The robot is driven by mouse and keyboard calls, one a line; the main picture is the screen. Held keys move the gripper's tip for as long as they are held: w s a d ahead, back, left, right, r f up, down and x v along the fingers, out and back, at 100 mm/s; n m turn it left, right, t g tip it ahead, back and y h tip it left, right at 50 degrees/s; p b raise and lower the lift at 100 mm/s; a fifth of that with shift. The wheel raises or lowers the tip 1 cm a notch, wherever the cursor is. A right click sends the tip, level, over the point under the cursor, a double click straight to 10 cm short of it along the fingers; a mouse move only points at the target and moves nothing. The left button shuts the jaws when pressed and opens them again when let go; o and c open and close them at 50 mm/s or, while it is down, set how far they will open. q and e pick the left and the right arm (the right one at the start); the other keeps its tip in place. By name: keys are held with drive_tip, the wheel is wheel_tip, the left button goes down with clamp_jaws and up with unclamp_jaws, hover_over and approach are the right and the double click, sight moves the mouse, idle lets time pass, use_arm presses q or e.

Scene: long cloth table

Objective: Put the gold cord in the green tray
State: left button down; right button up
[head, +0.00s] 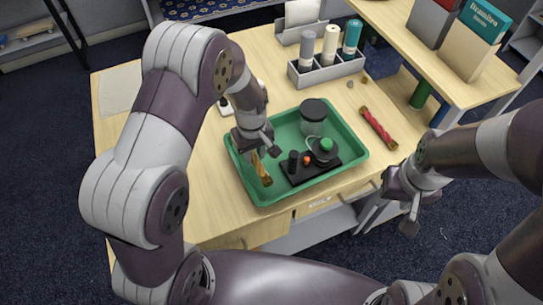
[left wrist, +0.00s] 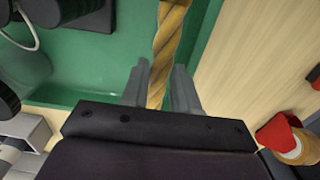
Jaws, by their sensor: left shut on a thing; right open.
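The gold cord (head: 262,171) is a short twisted rope held by my left gripper (head: 258,152). In the left wrist view the gold cord (left wrist: 169,45) runs up from between the two fingers of my left gripper (left wrist: 160,90). The green tray (head: 348,165) lies on the wooden table, and the cord is over its left part; whether it touches the floor of the tray I cannot tell. The tray's green surface (left wrist: 95,60) also shows in the left wrist view. My right gripper (head: 408,212) is open and empty, off the table's front edge at the right.
In the tray are a dark-lidded jar (head: 314,118) and a black holder (head: 310,168) with small items. A red cord (head: 379,128) lies right of the tray. Behind stands a grey rack (head: 327,69) with several bottles. A raised shelf is at the right.

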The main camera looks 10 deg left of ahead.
sight(255, 163)
use_arm(q)
wheel_tip(255, 163, down, 4)
drive_tip(key=shift+f, duration=0.4)
drive_tip(key=shift+f, duration=0.1)
drive_tip(key=c, duration=1.1)
unclamp_jaws()
drive_tip(key=shift+c, duration=0.2)
